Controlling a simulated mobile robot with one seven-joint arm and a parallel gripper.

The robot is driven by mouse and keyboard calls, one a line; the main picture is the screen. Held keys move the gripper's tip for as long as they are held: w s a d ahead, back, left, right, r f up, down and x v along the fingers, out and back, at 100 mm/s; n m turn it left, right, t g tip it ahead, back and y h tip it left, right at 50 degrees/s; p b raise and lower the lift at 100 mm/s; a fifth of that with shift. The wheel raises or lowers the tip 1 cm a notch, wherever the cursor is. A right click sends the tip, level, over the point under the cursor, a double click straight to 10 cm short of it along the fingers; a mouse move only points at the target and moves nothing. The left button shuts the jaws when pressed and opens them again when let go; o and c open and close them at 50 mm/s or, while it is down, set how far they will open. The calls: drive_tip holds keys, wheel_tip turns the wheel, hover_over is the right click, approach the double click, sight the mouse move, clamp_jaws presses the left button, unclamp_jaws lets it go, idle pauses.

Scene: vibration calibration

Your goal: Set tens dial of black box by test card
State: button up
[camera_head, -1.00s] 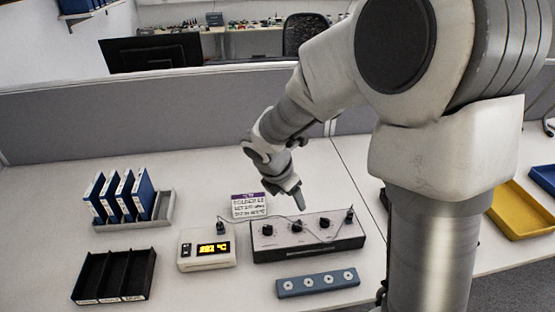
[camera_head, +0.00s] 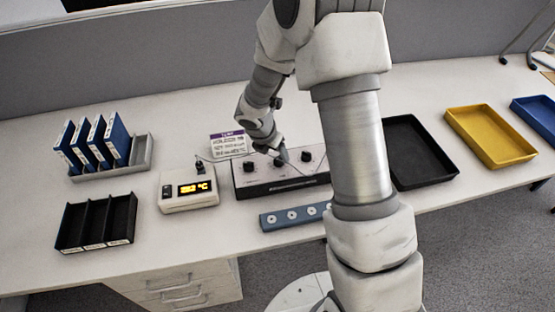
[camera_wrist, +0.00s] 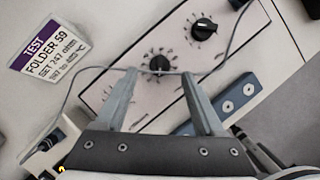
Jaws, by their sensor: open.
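The black box (camera_head: 262,190) has a pale top panel with three black knobs in a row; it also shows in the wrist view (camera_wrist: 150,95). My gripper (camera_wrist: 158,74) is open above it, fingertips on either side of the middle knob (camera_wrist: 158,63). I cannot tell whether they touch it. The right knob (camera_wrist: 203,29) is clear of the fingers, and the left knob (camera_head: 248,167) shows in the head view. Dial labels are too small to read. The test card (camera_wrist: 50,45) has a purple band and reads "FOLDER S9, SET 247"; its last line is unclear.
A thin cable (camera_wrist: 90,70) crosses the box near the fingers. A white meter (camera_head: 188,203) with a lit yellow display stands left of the box. A blue strip with round sockets (camera_head: 268,221) lies in front. Blue binders (camera_head: 88,140) and a black divided tray (camera_head: 70,240) stand left.

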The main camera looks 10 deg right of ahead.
sight(278, 158)
drive_tip(key=shift+b+x, duration=0.3)
drive_tip(key=shift+x, duration=1.65)
clamp_jaws()
